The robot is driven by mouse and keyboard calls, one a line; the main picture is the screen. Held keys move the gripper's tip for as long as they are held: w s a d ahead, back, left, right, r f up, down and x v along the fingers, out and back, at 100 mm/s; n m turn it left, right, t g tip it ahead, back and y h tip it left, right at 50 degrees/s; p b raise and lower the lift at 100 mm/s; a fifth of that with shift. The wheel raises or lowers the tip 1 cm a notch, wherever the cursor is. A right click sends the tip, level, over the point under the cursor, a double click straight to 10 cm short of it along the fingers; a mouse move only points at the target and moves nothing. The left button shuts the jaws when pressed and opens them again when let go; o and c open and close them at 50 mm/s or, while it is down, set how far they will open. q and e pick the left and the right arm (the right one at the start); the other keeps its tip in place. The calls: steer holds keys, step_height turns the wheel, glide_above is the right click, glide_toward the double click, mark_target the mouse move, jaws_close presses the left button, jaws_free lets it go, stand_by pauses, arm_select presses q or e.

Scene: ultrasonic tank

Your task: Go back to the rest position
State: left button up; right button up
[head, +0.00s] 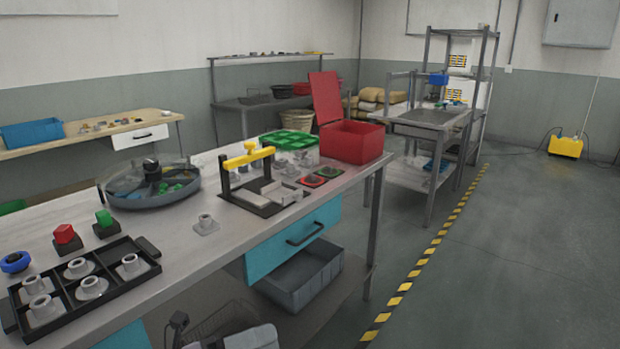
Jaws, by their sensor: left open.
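My left gripper (179,322) shows in part at the bottom edge of the head view, low in front of the workbench (235,248). It is open, with nothing seen between its fingers, and it is apart from the things on the bench top. Pale parts of my own arm show beside it at the bottom edge. My right gripper is not in view.
A black divided tray (72,312) holds several pale flanged parts at the bench's near end. A round grey carousel (150,205), a yellow-handled fixture (248,157) and an open red box (352,142) stand farther along. The floor right of the bench is clear.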

arm_select(q)
steer(key=s+a+f+n+t+y, duration=0.1)
steer(key=s+a+f+n+y, duration=0.3)
steer(key=f+n, duration=0.3)
steer(key=s+a+f+n+t+y, duration=0.1)
steer(key=s+a+f+n+y, duration=0.3)
steer(key=n, duration=1.1)
steer(key=s+a+f+n+t+y, duration=0.1)
steer(key=s+a+f+n+y, duration=0.3)
steer(key=s+f+n+y, duration=0.3)
step_height(320, 180, down, 4)
steer(key=s+n, duration=0.1)
steer(key=n, duration=0.4)
steer(key=shift+s+a+f+y, duration=0.15)
steer(key=shift+a+f+y, duration=0.05)
steer(key=shift+y, duration=0.2)
